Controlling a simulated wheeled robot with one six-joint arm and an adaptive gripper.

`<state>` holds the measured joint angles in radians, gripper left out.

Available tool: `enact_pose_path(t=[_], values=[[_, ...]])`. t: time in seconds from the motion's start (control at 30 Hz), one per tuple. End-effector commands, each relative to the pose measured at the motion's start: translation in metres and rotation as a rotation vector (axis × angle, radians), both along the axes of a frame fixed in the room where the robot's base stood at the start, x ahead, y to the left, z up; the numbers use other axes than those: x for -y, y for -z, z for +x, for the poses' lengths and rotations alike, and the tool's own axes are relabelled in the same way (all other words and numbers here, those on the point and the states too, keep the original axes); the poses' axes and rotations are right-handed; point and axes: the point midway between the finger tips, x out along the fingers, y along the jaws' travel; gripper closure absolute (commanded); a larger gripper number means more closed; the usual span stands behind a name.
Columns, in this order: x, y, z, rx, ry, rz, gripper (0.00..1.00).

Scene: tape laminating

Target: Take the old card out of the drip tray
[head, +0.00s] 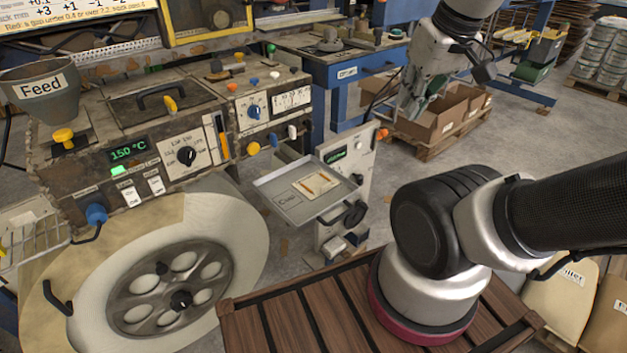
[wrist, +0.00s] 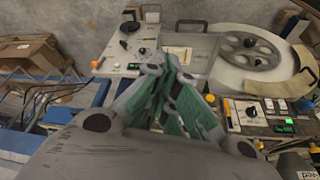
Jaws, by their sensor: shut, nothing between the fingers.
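The drip tray (head: 306,213) is a shallow grey metal tray on the front of the machine, in the middle of the head view. The old card (head: 322,184), tan with brownish marks, lies flat inside it toward the right. My gripper (head: 408,112) hangs at the upper right of the head view, apart from the tray and card. In the wrist view my gripper (wrist: 157,68) has its green-padded fingers brought together, with nothing held. The tray (wrist: 205,46) shows beyond the fingers there, and the fingers partly cover that area.
The control console (head: 150,140) with knobs and a large spoked wheel (head: 170,285) stand left of the tray. A black handle (head: 355,214) sits at the tray's right front. Cardboard boxes (head: 435,122) on a pallet lie behind my gripper. A blue bench (head: 345,70) stands at the back.

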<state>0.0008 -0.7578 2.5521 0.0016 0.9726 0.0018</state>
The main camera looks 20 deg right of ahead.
Motion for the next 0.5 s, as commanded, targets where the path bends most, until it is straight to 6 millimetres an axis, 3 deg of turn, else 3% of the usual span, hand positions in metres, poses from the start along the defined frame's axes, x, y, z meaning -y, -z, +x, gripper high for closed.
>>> enact_pose_path(t=[0.47, 0.5], values=[[-0.0001, -0.0001, 0.0002, 0.000, 0.000, 0.000, 1.00], [-0.0001, -0.0001, 0.0002, 0.000, 0.000, 0.000, 0.95]])
